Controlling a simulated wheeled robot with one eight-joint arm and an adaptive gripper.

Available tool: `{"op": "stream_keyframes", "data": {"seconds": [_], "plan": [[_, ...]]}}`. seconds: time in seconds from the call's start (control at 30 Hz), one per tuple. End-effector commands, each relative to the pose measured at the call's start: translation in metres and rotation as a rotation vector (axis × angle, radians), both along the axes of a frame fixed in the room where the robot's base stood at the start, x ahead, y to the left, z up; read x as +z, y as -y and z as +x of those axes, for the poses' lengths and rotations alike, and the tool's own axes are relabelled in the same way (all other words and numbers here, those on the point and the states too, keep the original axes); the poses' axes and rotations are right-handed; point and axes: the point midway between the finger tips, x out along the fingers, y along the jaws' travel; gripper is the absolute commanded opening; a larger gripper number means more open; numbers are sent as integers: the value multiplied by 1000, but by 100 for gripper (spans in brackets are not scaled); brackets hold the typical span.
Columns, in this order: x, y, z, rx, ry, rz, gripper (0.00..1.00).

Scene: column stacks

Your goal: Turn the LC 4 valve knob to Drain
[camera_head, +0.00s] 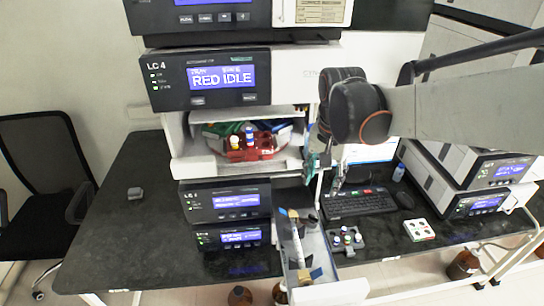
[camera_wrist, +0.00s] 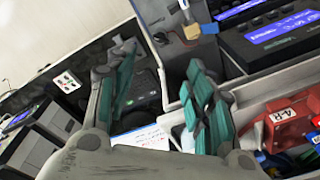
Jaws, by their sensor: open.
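The LC 4 stack stands in the middle of the head view, with the LC 4 label on its upper unit (camera_head: 205,78), whose screen reads RED IDLE. Lower modules (camera_head: 226,200) carry smaller screens. An open drawer (camera_head: 315,262) juts from the stack's lower right. It holds a pale tube and blue and tan parts. I cannot make out the valve knob or a Drain mark for certain; small dark round parts sit near the drawer's back. My gripper (camera_head: 325,168) is right of the open sample bay, above the drawer. In the wrist view its teal-padded fingers (camera_wrist: 165,88) are apart and empty.
A red vial rack (camera_head: 250,150) sits in the open bay, close to my gripper in the wrist view (camera_wrist: 290,124). A keyboard (camera_head: 355,203), a dark vial tray (camera_head: 346,240) and a white block (camera_head: 419,230) lie right of the drawer. Another stack (camera_head: 470,175) stands far right.

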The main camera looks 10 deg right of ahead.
Motion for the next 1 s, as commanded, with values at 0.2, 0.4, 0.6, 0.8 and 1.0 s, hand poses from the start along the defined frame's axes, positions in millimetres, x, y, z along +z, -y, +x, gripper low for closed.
{"op": "stream_keyframes", "data": {"seconds": [0.2, 0.4, 0.6, 0.8, 1.0], "plan": [[-15, -1, 20, -88, -70, 3, 48], [-27, -1, 22, -102, -81, 3, 48], [-60, -1, 22, -101, -81, 3, 48], [-100, -1, 21, -101, -80, 3, 48], [-133, -1, 21, -101, -80, 3, 48]]}}
